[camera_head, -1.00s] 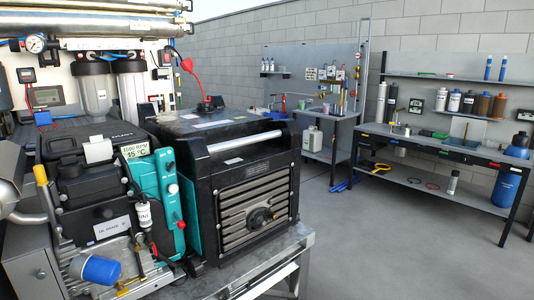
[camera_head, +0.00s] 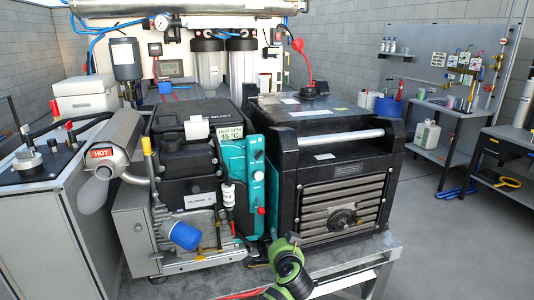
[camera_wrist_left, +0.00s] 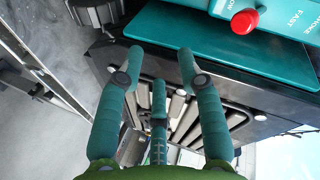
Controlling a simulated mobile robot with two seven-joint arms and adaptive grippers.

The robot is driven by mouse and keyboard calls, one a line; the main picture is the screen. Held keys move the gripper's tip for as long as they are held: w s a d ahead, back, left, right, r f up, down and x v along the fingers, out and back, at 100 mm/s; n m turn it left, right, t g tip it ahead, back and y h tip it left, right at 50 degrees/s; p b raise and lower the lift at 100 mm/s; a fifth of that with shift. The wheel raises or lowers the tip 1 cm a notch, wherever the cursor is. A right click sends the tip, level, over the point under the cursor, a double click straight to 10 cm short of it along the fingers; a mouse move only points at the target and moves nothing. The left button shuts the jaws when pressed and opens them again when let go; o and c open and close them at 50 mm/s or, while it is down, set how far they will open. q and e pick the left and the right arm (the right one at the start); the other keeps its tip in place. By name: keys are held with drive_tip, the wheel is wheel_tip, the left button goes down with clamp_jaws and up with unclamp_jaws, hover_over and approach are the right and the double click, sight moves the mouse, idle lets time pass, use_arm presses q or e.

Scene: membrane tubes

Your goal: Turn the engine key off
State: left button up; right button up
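The engine (camera_head: 190,165) is a dark block with a teal control panel (camera_head: 254,190) on its right side. The panel carries a red knob (camera_head: 261,211) and small pale controls above it. I cannot make out which of these is the key. In the left wrist view the red knob (camera_wrist_left: 244,20) and part of the panel with FAST lettering show at the top right. My left gripper (camera_wrist_left: 161,62) has its teal fingers spread, with nothing between them. In the head view my green and black left wrist (camera_head: 290,268) is low, in front of the bench and below the panel.
A black box with a slatted front (camera_head: 342,205) stands right of the engine. A blue filter (camera_head: 185,234) sticks out at the engine's front. A pipe marked HOT (camera_head: 103,153) is at the left. A metal bench (camera_head: 350,265) carries the machines.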

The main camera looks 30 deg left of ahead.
use_arm(q)
wheel_tip(320, 180, up, 13)
drive_tip(key=a+n+y+p, duration=0.1)
drive_tip(key=n+y, duration=0.3)
drive_tip(key=y, duration=0.1)
approach(259, 154)
drive_tip(key=w+a+f, duration=0.1)
drive_tip(key=p+x, duration=0.1)
drive_tip(key=x, duration=0.1)
drive_tip(key=p+x, duration=0.1)
drive_tip(key=x, duration=0.1)
drive_tip(key=p+x, duration=0.1)
drive_tip(key=x, duration=0.1)
drive_tip(key=shift+w+a+r+p, duration=0.25)
drive_tip(key=shift+p, duration=0.05)
drive_tip(key=shift+w+a+f+t, duration=0.15)
drive_tip(key=shift+w+a+t, duration=0.1)
drive_tip(key=shift+a+t, duration=0.05)
drive_tip(key=shift+c, duration=0.4)
clamp_jaws()
